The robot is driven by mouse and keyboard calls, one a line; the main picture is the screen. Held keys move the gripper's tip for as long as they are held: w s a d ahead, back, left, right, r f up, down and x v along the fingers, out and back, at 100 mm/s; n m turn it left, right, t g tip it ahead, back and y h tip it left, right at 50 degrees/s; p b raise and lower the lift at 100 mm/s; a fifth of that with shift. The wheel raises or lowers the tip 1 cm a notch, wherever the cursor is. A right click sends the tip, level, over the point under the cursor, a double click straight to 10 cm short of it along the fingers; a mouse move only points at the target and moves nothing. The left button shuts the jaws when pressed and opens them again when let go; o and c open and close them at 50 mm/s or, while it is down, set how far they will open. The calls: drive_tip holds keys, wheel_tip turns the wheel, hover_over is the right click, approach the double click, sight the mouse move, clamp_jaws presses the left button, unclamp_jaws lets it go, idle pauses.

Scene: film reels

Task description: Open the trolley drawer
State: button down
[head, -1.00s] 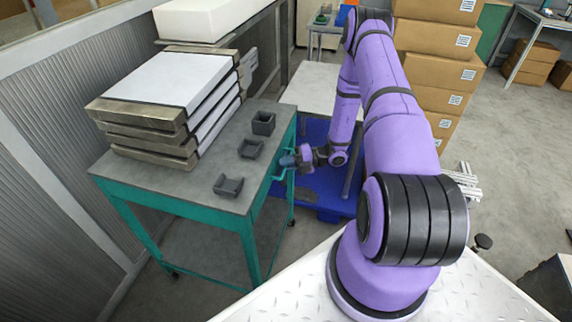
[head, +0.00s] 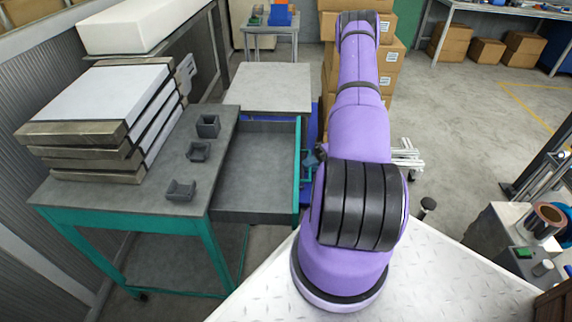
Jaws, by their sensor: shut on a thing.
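The teal trolley (head: 62,217) with a grey top stands at the left. Its drawer (head: 256,174) is pulled out to the right, showing an empty grey inside and a teal front panel (head: 296,170). The drawer handle (head: 306,168) is on the outer side of that panel, partly hidden. My gripper (head: 313,158) is at the handle and shut on it. Only a small part of the gripper shows; my purple arm hides the rest.
Flat cases (head: 105,115) and several small grey holders (head: 180,190) sit on the trolley top. A pale-topped table (head: 272,88) stands behind the drawer. Stacked cartons (head: 390,70) are beyond my arm. Open floor lies to the right.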

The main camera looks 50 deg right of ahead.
drive_tip(key=shift+s+d, duration=0.75)
drive_tip(key=shift+s, duration=0.15)
drive_tip(key=shift+s+d, duration=0.7)
drive_tip(key=shift+s, duration=0.2)
drive_tip(key=c, duration=1.5)
unclamp_jaws()
drive_tip(key=shift+o, duration=0.2)
drive_tip(key=v, duration=1)
drive_tip(key=shift+s+d, duration=0.2)
drive_tip(key=shift+d, duration=0.15)
drive_tip(key=shift+r, duration=0.1)
drive_tip(key=shift+r, duration=0.1)
